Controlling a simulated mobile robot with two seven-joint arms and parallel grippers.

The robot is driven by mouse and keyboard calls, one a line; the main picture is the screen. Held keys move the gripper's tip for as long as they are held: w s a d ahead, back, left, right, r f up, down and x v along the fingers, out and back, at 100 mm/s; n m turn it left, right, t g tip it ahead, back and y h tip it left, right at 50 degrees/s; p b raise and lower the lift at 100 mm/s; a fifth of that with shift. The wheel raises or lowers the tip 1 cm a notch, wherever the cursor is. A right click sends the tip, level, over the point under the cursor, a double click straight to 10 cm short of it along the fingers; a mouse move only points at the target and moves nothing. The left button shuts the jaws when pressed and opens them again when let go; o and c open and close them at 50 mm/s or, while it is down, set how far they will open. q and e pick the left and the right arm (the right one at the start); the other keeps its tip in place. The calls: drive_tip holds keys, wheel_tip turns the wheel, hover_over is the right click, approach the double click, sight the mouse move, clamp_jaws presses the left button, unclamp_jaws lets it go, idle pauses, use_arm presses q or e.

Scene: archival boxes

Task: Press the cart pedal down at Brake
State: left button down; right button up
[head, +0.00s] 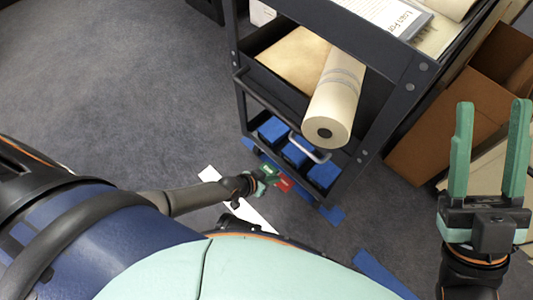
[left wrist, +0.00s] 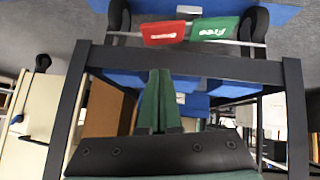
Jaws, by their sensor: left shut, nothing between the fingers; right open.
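The dark cart (head: 400,75) stands at upper centre in the head view. Low at its near end are a green pedal (head: 268,171) and a red pedal (head: 284,184). In the left wrist view the red pedal (left wrist: 165,33) and the green pedal (left wrist: 214,29), lettered "Free", hang side by side on a bar; the red lettering is too blurred to read surely. My left gripper (head: 268,181) is shut and empty, close to the pedals. Its fingertips (left wrist: 159,72) appear apart from the red pedal. My right gripper (head: 491,104) is open and empty, far right of the pedals.
A paper roll (head: 334,105) and a metal handle (head: 309,150) stick out above the pedals. Blue boxes (head: 325,172) fill the low shelf. A brown box (head: 455,105) stands right of the cart. Blue strips (head: 380,272) and a white strip (head: 240,205) lie on the floor.

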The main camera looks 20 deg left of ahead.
sight(287, 181)
use_arm(q)
drive_tip(key=f+b, duration=0.1)
drive_tip(key=w+d+f+b, duration=0.1)
drive_tip(key=f, duration=0.1)
drive_tip(key=w+f+b, duration=0.1)
drive_tip(key=f, duration=0.1)
drive_tip(key=shift+w+d+b, duration=0.1)
drive_tip(key=shift+d+b, duration=0.25)
drive_tip(key=shift+d+f+b, duration=0.2)
drive_tip(key=shift+f+b, duration=0.35)
drive_tip(key=shift+f, duration=0.2)
use_arm(e)
wheel_tip(287, 181, down, 7)
drive_tip(key=shift+w+a+r+n, duration=0.2)
drive_tip(key=shift+a+n, duration=0.1)
drive_tip(key=shift+a, duration=0.1)
use_arm(q)
drive_tip(key=shift+a, duration=0.1)
use_arm(e)
drive_tip(key=shift+d+r, duration=0.1)
drive_tip(key=shift+r, duration=0.05)
